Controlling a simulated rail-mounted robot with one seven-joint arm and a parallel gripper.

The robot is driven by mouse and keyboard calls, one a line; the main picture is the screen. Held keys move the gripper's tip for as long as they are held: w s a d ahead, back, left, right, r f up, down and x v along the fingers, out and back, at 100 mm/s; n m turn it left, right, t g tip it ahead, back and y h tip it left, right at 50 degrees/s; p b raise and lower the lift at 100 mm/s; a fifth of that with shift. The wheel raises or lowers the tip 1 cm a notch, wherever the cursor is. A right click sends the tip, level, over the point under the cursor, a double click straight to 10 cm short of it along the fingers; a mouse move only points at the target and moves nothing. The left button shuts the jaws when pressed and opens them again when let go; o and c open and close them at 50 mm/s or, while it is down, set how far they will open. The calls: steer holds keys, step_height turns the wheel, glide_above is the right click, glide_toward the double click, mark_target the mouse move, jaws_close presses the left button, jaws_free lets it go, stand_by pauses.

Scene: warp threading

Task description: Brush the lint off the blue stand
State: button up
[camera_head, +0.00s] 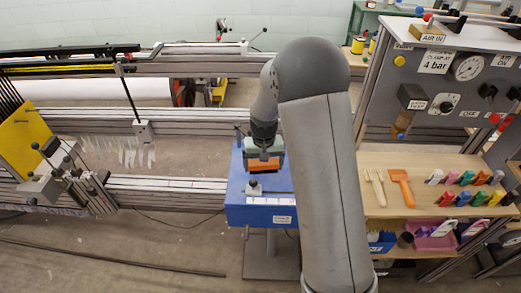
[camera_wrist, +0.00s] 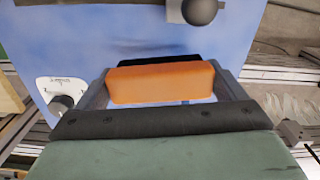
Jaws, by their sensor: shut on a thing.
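The blue stand (camera_head: 262,212) is left of my arm in the head view, and its blue top fills much of the wrist view (camera_wrist: 110,30). My gripper (camera_head: 264,150) is over the stand's top, pointing down. It is shut on an orange block-like piece (camera_wrist: 165,83), which looks like the brush's handle or body; it also shows in the head view (camera_head: 263,164). I cannot tell whether its underside touches the stand. A green surface (camera_wrist: 170,155) fills the bottom of the wrist view. I cannot make out any lint; part of the top is hidden.
A black knob (camera_head: 254,188) stands up from the stand's front part. Metal loom rails (camera_head: 170,190) run to the left. A wooden shelf (camera_head: 440,165) at right holds a fork-like tool (camera_head: 375,186), an orange tool (camera_head: 402,186) and several coloured clips. A gauge panel (camera_head: 450,85) stands above.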

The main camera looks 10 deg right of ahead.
steer(key=shift+s+d+r, duration=0.1)
steer(key=shift+s+r, duration=0.05)
steer(key=shift+r, duration=0.45)
steer(key=shift+r+p, duration=1.55)
steer(key=shift+r, duration=0.7)
